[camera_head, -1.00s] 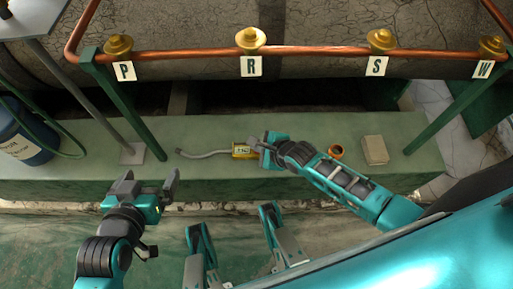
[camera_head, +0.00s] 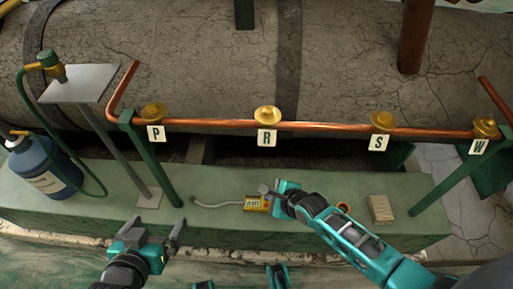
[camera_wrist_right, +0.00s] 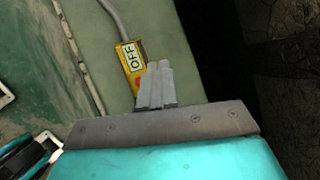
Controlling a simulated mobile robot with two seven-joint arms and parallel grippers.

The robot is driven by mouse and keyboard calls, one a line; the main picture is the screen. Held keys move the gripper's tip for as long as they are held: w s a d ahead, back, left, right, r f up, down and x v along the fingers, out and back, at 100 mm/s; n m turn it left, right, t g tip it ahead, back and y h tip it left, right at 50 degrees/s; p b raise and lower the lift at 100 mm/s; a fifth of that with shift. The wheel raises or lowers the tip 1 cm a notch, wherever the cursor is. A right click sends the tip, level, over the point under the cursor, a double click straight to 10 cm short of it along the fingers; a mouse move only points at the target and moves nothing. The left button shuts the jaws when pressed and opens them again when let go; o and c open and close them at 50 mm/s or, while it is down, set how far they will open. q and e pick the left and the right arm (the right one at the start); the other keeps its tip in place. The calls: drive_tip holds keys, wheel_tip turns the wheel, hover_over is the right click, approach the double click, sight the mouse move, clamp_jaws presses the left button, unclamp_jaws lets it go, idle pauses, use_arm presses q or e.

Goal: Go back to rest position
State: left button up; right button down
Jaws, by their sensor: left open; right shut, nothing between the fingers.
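My left gripper (camera_head: 160,236) is at the lower left of the head view, open and empty, in front of the green ledge. My right gripper (camera_head: 268,189) is above the ledge, at the right end of a yellow device (camera_head: 257,204) with a grey cable. In the right wrist view the right gripper's fingers (camera_wrist_right: 156,84) are together with nothing between them, beside the yellow device (camera_wrist_right: 131,62), which shows "OFF". I cannot tell whether they touch it. The device lies on the ledge.
A copper pipe (camera_head: 330,126) carries brass valves labelled P, R, S and W above the green ledge (camera_head: 230,233). A blue bottle (camera_head: 42,166) with a green hose stands at left. An orange ring (camera_head: 344,207) and a beige block (camera_head: 381,209) lie right of my right gripper.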

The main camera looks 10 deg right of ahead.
use_arm(q)
drive_tip(key=shift+d, duration=0.1)
wheel_tip(320, 180, up, 8)
drive_tip(key=s+a+y+p, duration=0.1)
drive_tip(key=a+p, duration=0.2)
drive_tip(key=p, duration=0.9)
drive_tip(key=shift+s, duration=0.2)
use_arm(e)
drive_tip(key=s+d+r+n+t+h, duration=0.1)
drive_tip(key=s+r+n, duration=0.4)
drive_tip(key=r+n, duration=0.5)
drive_tip(key=s+d+r+n+t+h, duration=0.1)
drive_tip(key=s+d+r+n, duration=0.3)
drive_tip(key=r+n, duration=0.7)
drive_tip(key=s+n, duration=0.1)
drive_tip(key=n, duration=0.2)
drive_tip(key=shift+s+t, duration=0.15)
drive_tip(key=shift+t, duration=0.15)
use_arm(q)
drive_tip(key=shift+d, duration=0.15)
use_arm(e)
drive_tip(key=shift+d+r, duration=0.1)
drive_tip(key=shift+d, duration=0.05)
